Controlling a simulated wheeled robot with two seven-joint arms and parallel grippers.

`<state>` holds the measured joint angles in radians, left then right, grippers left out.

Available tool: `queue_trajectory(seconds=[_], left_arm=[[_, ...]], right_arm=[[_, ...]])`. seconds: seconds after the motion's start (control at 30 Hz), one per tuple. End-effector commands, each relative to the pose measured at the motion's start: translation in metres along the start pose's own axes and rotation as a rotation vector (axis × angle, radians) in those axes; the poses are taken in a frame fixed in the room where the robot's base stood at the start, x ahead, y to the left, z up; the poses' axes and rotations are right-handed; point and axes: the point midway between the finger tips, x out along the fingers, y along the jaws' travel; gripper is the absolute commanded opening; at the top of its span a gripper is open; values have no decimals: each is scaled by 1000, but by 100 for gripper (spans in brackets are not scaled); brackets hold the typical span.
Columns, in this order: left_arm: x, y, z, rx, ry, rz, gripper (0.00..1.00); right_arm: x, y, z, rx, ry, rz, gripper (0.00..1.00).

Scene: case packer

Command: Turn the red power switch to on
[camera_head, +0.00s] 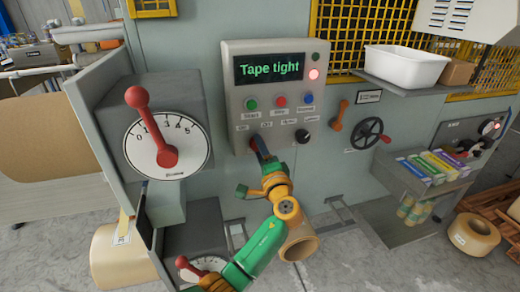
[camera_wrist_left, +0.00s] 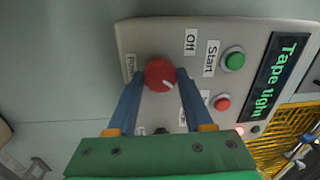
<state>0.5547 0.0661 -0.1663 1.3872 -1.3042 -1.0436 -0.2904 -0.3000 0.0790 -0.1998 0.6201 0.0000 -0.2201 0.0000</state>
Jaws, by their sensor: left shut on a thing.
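The red power switch (camera_wrist_left: 160,75) is a round knob with a white pointer mark, on the grey control panel (camera_head: 236,82). In the left wrist view the Off label (camera_wrist_left: 190,42) is above right of the knob, and the pointer slants down to the right, away from that label. A label below right is partly hidden by a finger. My left gripper (camera_head: 260,150) reaches the panel's lower left in the head view and hides the knob there. In the wrist view its blue fingers (camera_wrist_left: 160,84) are shut on the knob's two sides. My right gripper is not in view.
The panel's screen (camera_head: 269,67) reads "Tape tight", with a lit red lamp (camera_head: 314,74) beside it. Green (camera_head: 251,104), red (camera_head: 281,101) and blue (camera_head: 308,98) buttons and a black knob (camera_head: 303,136) are close by. A red-lever dial (camera_head: 167,148) stands left.

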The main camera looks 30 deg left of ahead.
Motion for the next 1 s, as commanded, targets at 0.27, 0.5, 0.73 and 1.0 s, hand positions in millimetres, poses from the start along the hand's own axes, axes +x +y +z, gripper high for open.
queue_trajectory(seconds=[0.27, 0.5, 0.73, 1.0], left_arm=[[0, -1, 0, 1, -1, -2, 81], [0, 0, 0, -1, 0, -1, 81], [-40, 5, 0, -5, 3, 0, 81], [-70, 1, 1, -1, -2, -1, 81]], right_arm=[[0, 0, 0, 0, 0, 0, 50], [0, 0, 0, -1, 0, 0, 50], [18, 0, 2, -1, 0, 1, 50], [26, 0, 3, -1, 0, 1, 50]])
